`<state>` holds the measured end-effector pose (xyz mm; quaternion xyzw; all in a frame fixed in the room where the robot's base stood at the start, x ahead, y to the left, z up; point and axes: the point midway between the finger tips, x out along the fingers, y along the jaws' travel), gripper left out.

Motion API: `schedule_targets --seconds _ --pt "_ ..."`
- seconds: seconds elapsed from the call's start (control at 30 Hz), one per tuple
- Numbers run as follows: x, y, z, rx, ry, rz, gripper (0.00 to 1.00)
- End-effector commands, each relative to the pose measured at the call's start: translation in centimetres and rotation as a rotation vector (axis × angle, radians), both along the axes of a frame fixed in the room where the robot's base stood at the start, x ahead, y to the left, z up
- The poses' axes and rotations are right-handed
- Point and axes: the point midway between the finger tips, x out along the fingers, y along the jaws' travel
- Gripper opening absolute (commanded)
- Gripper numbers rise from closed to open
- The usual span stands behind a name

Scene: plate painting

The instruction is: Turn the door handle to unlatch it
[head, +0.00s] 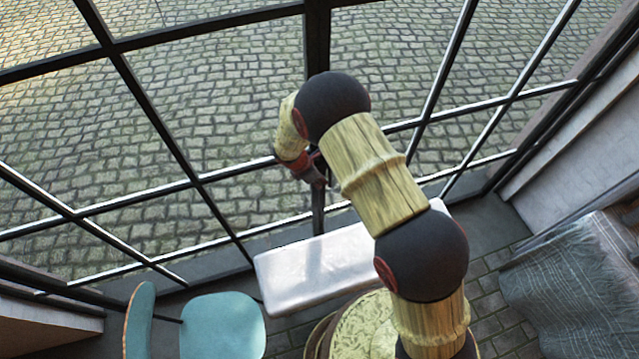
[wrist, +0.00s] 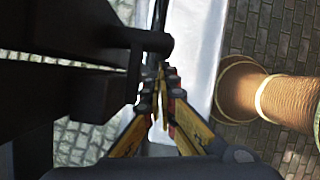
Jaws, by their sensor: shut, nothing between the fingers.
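The door is a dark metal frame (head: 318,215) with glass panes, and cobblestones show through it. In the wrist view a dark bar that looks like the door handle (wrist: 120,37) sticks out from the dark frame (wrist: 75,85) at the upper left and ends in a rounded tip. My gripper (wrist: 160,78) is shut, with its fingertips together just below the handle's end in the picture. Nothing shows between the fingers. I cannot tell whether they touch the handle. In the head view my gripper (head: 316,176) is at the door's middle upright, and the handle is hidden or too small to make out.
A white bench (head: 300,278) stands below the door. A teal chair (head: 225,325) is at the lower left. A round patterned seat or table (head: 355,335) is near my arm's base. A grey blanket (head: 570,285) lies at the right.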

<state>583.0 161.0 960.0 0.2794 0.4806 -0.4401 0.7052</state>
Motion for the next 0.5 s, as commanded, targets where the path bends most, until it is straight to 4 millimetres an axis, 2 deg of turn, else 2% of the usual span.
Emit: schedule_targets --seconds 0.27,0.5 --pt "0.2 -0.7 -1.1 -0.121 -0.035 0.002 0.00" --pt "0.6 -2.0 -1.6 -0.324 -0.093 0.003 0.00"
